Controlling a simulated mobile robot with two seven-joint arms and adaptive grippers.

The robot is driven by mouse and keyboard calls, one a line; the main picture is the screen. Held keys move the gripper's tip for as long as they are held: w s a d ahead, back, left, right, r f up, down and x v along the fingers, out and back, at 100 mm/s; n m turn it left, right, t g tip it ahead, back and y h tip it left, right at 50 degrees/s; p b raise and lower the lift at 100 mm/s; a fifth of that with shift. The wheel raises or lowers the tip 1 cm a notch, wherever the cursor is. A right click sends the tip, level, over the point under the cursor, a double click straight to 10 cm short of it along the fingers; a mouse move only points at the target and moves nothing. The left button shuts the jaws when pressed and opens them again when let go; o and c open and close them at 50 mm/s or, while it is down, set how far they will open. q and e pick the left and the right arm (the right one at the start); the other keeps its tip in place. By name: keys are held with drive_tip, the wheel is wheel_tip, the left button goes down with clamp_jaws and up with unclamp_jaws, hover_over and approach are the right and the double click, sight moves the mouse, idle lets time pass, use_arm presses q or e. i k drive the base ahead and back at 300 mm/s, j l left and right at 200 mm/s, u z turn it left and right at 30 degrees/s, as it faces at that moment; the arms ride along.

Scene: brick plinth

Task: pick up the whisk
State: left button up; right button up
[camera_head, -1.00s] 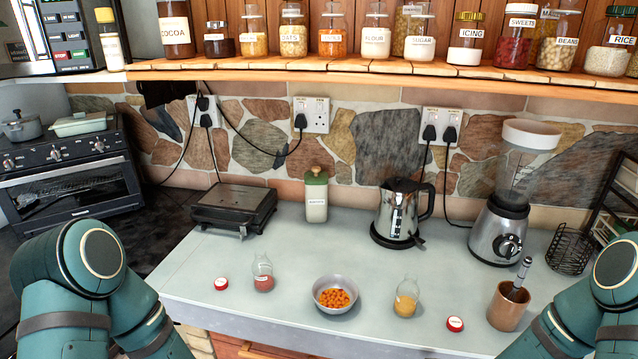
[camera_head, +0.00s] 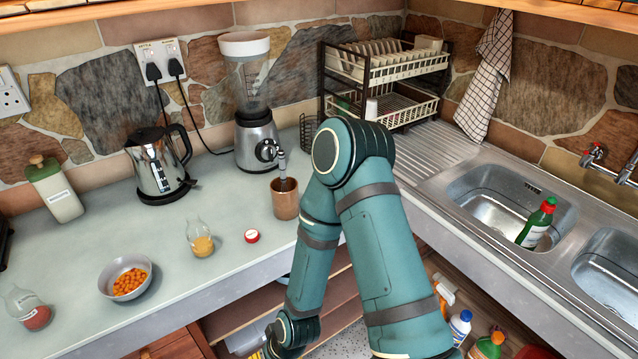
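I see no clearly recognisable whisk. A utensil with a dark grey handle (camera_head: 283,166) stands in a brown cup (camera_head: 285,205) near the front edge of the counter. Its lower end is hidden inside the cup, so I cannot tell whether it is a whisk. My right arm is folded just to the right of the cup and hides part of the counter and the corner behind it. Neither of my grippers is in view.
On the counter (camera_head: 180,265) are a bowl of orange pieces (camera_head: 107,290), small glass jars, a red lid (camera_head: 252,236), a kettle (camera_head: 152,170) and a blender (camera_head: 257,145). A dish rack (camera_head: 400,65) and sinks (camera_head: 505,190) lie right. Bottles stand below.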

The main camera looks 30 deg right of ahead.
sight(281, 157)
drive_tip(key=z, duration=0.85)
drive_tip(key=u, duration=1.15)
drive_tip(key=z, duration=1.15)
drive_tip(key=l, duration=0.1)
drive_tip(key=i+z, duration=0.05)
